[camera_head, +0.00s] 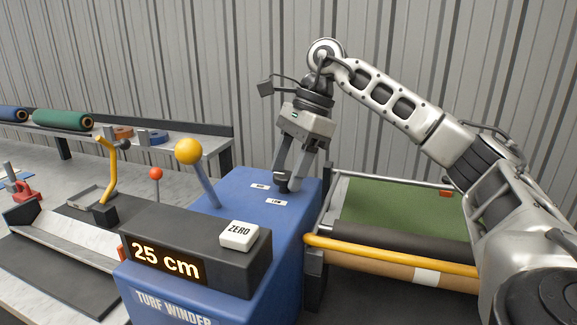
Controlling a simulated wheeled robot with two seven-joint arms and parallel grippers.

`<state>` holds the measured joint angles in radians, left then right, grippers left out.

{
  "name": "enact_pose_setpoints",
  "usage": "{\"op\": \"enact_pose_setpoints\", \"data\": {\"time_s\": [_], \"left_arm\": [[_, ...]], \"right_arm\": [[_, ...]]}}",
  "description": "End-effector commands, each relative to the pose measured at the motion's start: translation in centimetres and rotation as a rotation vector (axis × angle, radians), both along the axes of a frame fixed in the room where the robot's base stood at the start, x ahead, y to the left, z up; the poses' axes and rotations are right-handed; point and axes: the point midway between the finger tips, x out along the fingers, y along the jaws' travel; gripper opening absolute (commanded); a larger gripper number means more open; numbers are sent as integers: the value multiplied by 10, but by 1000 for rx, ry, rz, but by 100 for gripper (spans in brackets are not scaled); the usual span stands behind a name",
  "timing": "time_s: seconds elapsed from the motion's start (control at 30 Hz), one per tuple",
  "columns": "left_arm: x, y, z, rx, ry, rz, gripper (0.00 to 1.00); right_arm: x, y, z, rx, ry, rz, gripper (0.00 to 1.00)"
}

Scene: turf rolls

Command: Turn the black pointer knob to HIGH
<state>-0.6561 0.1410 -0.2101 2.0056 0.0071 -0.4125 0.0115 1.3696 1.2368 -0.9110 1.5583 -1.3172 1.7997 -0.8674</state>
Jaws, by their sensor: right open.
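The black pointer knob (283,181) sits on the blue top of the turf winder (252,219), near its back right part. Two small white labels lie by it: one reading LOW (276,203) in front, and one (260,187) to its left, too small to read surely. My right gripper (286,184) points down at the knob with open fingers, one on each side of it. The fingers partly hide the knob, so I cannot tell its exact pointing or whether they touch it. My left gripper is not in view.
On the winder, a yellow-ball lever (189,152) leans left of the gripper. A dark console carries a ZERO button (239,234) and a 25 cm display (166,262). A yellow bar (390,253) crosses before the green turf (395,212) at right. A grey corrugated wall stands behind.

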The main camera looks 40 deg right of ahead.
Motion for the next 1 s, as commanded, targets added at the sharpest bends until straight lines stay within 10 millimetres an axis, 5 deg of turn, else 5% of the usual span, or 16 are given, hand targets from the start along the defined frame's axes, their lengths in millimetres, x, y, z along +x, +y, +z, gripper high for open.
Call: {"op": "enact_pose_setpoints", "data": {"time_s": [0.07,0.2,0.23,0.67,1.0], "left_arm": [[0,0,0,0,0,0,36],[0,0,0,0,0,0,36],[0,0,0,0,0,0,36],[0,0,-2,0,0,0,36],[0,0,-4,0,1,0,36]], "right_arm": [[0,0,0,0,0,0,56],[0,0,0,0,0,0,17],[0,0,0,0,0,0,15],[-1,0,0,0,-2,-73,15],[-3,1,0,-2,-2,-337,15]]}}
